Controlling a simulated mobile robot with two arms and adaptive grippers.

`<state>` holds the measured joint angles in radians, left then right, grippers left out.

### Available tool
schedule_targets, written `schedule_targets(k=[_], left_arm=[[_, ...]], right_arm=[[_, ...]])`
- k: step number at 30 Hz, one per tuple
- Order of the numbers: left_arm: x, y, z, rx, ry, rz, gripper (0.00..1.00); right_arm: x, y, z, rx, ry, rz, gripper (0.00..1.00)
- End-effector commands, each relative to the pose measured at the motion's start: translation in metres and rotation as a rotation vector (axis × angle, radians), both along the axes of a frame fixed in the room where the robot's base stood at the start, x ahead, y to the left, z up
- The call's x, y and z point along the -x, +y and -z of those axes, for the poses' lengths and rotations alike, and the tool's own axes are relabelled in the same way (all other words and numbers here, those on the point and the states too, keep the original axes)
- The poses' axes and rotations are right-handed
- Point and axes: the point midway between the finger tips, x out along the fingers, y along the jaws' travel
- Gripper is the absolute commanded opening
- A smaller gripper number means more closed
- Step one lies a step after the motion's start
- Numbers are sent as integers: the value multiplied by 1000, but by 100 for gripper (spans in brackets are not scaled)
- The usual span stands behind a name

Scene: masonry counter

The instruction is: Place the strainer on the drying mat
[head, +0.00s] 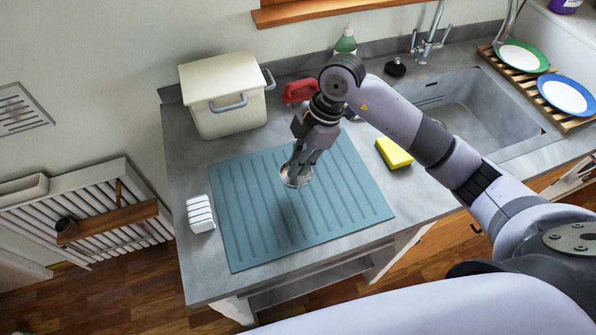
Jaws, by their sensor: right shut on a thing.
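The drying mat (245,235) is a blue-green ribbed sheet lying flat on the grey counter. The strainer (297,180) is a small, round, light metal mesh piece over the middle of the mat. My right gripper (298,167) points down and is shut on the strainer. The fingers cover part of the strainer. I cannot tell whether the strainer touches the mat or hangs just above it. My left gripper is not in view.
A cream bin (225,110) stands behind the mat. A red object (299,91) and a green bottle (346,42) are near the wall. A striped white item (200,213) lies left, a yellow sponge (394,153) right. The sink (470,105) and a plate rack (511,65) are farther right.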

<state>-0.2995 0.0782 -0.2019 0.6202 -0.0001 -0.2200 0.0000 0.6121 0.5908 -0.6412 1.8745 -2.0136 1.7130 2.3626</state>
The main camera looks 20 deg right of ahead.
Motion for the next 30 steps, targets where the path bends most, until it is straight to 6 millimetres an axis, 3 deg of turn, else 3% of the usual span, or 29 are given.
schedule_targets(k=[14, 26, 27, 30], left_arm=[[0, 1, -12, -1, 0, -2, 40], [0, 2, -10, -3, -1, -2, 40], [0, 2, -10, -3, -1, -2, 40], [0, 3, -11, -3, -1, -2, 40]], right_arm=[[1, 1, 56, 0, 3, -1, 0], [0, 1, 63, -1, -1, -2, 0], [0, 0, 63, -1, -1, -2, 16], [0, 1, 62, -1, -1, -2, 23]])
